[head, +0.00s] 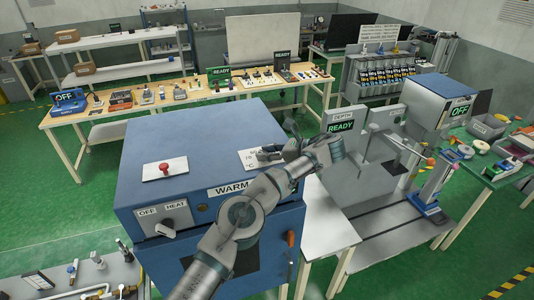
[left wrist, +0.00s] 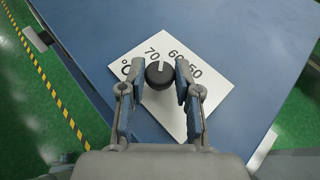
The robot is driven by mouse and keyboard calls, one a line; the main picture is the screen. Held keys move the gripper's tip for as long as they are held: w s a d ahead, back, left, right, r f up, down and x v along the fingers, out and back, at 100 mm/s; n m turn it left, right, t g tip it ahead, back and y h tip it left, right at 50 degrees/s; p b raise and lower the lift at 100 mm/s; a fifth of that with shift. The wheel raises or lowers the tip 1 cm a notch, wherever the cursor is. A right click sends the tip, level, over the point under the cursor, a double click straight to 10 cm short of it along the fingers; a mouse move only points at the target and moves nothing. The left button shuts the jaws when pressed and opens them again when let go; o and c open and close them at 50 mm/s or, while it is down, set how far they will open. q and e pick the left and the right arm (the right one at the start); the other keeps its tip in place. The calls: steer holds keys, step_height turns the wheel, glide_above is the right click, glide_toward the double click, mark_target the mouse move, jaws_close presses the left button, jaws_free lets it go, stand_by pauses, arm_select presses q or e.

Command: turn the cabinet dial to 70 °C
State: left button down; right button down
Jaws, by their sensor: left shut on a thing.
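The cabinet (head: 140,165) is a blue box with a white dial plate (head: 247,161) on its top. In the left wrist view the plate (left wrist: 188,108) carries the marks 50, 60, 70 and °C. The round black dial (left wrist: 158,76) has a white pointer line, which points up in the picture, between the 70 and 60 marks. My left gripper (left wrist: 158,82) has one finger on each side of the dial and is shut on it. In the head view the left gripper (head: 266,153) is over the plate and hides the dial.
A red knob (head: 164,168) on a white plate stands left on the cabinet top. An OFF/HEAT switch (head: 166,229) and a WARM sign (head: 230,190) are on its front. A grey READY machine (head: 365,165) stands close on the right.

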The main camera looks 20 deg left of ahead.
arm_select(q)
steer(key=c, duration=0.9)
jaws_free()
steer(key=shift+o, duration=0.2)
steer(key=shift+w, duration=0.2)
steer(key=shift+d, duration=0.15)
steer(key=shift+s, duration=0.15)
steer(key=shift+m+t, duration=0.3)
